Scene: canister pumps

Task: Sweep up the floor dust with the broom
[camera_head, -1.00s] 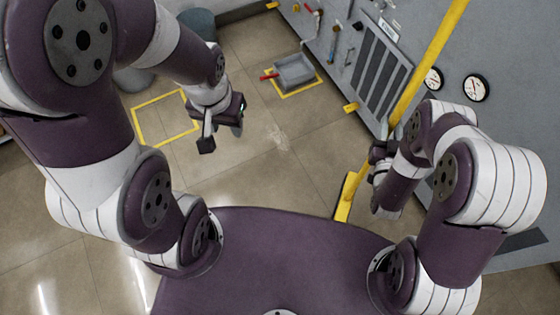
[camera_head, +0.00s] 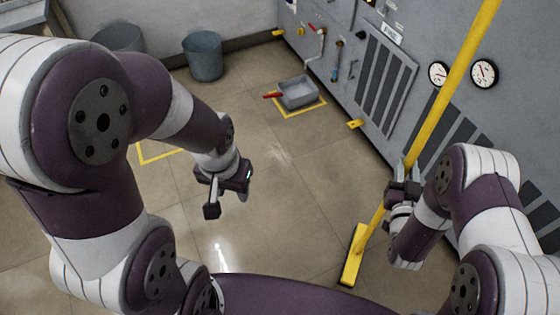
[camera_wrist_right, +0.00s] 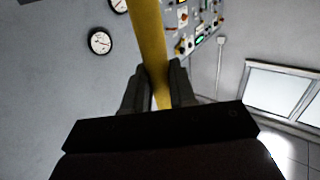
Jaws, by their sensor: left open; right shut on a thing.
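The yellow broom (camera_head: 438,121) stands tilted, its long handle leaning up to the right and its yellow head (camera_head: 352,262) low at the floor. My right gripper (camera_head: 405,180) is shut around the handle; in the right wrist view the handle (camera_wrist_right: 150,50) runs between both fingers (camera_wrist_right: 160,85). A pale patch of dust (camera_head: 280,153) lies on the tiled floor, up and left of the broom head. My left gripper (camera_head: 225,195) is open and empty above the floor, left of the dust. Whether the bristles touch the floor is hard to tell.
A grey dustpan (camera_head: 298,92) with a red handle sits in a yellow floor square beyond the dust. Grey bins (camera_head: 204,57) stand at the back wall. The grey machine cabinet (camera_head: 385,85) with gauges bounds the right side. The floor between is clear.

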